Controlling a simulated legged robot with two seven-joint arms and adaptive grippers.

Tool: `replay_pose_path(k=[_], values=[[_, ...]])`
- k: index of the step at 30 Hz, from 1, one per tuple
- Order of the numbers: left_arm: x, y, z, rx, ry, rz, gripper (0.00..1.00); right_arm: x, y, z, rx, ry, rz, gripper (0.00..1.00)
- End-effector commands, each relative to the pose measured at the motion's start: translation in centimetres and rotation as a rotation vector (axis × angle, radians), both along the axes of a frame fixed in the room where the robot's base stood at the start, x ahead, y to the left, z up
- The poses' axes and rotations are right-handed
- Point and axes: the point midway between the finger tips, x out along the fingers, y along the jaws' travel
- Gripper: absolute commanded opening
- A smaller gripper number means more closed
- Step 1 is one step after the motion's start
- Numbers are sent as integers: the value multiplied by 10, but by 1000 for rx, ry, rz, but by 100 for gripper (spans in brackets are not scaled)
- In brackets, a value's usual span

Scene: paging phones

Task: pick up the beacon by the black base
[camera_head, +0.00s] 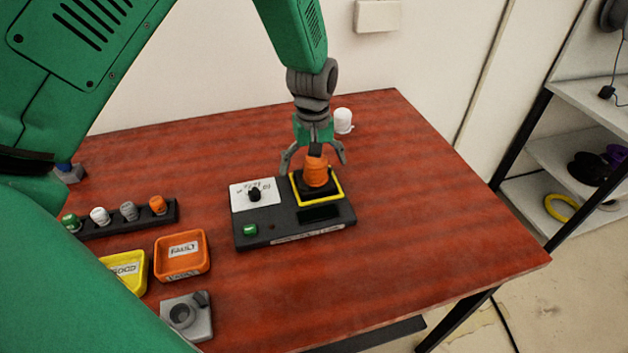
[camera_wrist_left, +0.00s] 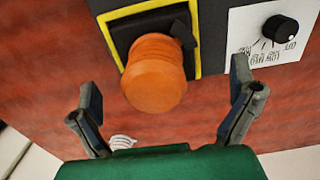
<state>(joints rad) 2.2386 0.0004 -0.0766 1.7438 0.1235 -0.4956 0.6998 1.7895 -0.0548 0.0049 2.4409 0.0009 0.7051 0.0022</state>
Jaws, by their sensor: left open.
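The orange beacon (camera_head: 316,171) stands upright with its black base (camera_head: 317,189) inside the yellow-framed square of the dark test box (camera_head: 290,230). My left gripper (camera_head: 314,160) is open, pointing down, with its fingers on either side of the beacon's upper part. In the left wrist view the orange beacon (camera_wrist_left: 155,75) is ahead of the open left gripper (camera_wrist_left: 168,110), with no visible grip on it. Part of the black base (camera_wrist_left: 130,35) shows behind the orange cap. My right gripper is not in view.
A white cup-like object (camera_head: 343,121) stands behind the gripper. The test box carries a black knob (camera_head: 254,194) and a green button (camera_head: 250,230). Orange (camera_head: 182,272) and yellow (camera_head: 141,280) trays and a rack (camera_head: 130,222) of several small beacons lie to the left. The table's right side is clear.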

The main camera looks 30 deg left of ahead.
Motion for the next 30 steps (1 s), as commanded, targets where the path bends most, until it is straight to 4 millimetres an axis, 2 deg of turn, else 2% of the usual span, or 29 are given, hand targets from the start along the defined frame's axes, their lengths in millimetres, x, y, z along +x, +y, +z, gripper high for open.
replay_pose_path(k=[3, 7, 16, 17, 21, 22, 30], values=[[-1, -3, -20, 0, 4, -2, 100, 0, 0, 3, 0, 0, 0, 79], [-1, -2, -37, -3, 3, -1, 100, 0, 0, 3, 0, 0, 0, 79], [-1, -1, -41, -2, -1, -1, 100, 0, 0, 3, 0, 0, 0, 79], [-1, -1, -41, -2, -1, -1, 93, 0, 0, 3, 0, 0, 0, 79], [-1, -1, -41, -1, 0, -1, 44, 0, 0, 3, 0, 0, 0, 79], [-1, -1, -42, -2, 1, -1, 34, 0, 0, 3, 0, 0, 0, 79], [-1, -1, -41, -2, 2, -1, 34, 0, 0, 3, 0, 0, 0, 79]])
